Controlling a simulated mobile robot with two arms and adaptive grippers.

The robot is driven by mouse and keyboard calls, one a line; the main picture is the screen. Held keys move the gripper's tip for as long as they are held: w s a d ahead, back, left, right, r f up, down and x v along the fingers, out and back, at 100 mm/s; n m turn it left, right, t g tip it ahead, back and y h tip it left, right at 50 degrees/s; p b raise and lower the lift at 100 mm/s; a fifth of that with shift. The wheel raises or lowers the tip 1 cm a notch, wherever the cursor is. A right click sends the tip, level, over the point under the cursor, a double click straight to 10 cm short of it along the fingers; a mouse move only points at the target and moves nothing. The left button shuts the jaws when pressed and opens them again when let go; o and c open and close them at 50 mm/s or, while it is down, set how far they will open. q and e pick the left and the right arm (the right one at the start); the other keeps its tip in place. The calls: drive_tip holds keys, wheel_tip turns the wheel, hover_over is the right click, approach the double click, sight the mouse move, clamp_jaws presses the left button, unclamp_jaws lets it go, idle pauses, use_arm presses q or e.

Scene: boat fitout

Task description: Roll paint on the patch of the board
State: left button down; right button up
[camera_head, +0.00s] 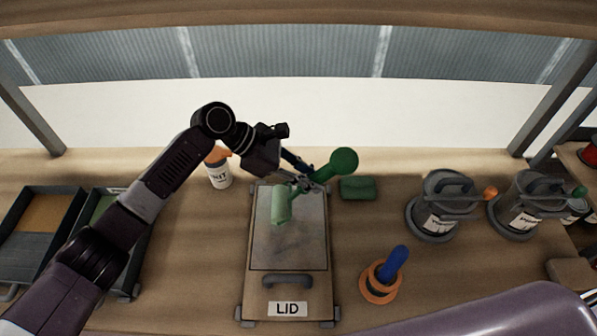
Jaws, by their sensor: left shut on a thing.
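My left gripper (312,184) is shut on a green paint roller. The roller's round-ended handle (343,162) points up and right, and its pale green head (281,206) is over the upper left of the patch. I cannot tell whether the head touches the surface. The board (290,290), labelled "LID", lies on the bench with a handle near its front edge. Its grey patch (300,245) fills most of the board behind that handle. The gripper and roller hide part of the patch's upper end. My right gripper is not in view.
Trays (38,250) stand at the left, partly behind my left arm. A white bottle (218,172) and a green block (358,188) flank the board's far end. A blue-handled orange item (382,280) is at its right. Grey pots (440,210) stand further right.

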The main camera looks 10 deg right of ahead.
use_arm(q)
drive_tip(key=shift+d, duration=0.2)
drive_tip(key=d+p, duration=0.1)
drive_tip(key=d, duration=0.1)
drive_tip(key=s+d+p, duration=0.1)
drive_tip(key=d, duration=0.1)
drive_tip(key=shift+d+f, duration=0.15)
drive_tip(key=shift+d, duration=0.2)
drive_tip(key=d, duration=0.2)
drive_tip(key=s+d+p, duration=0.1)
drive_tip(key=d, duration=0.1)
drive_tip(key=shift+d, duration=0.3)
drive_tip(key=shift+p, duration=0.3)
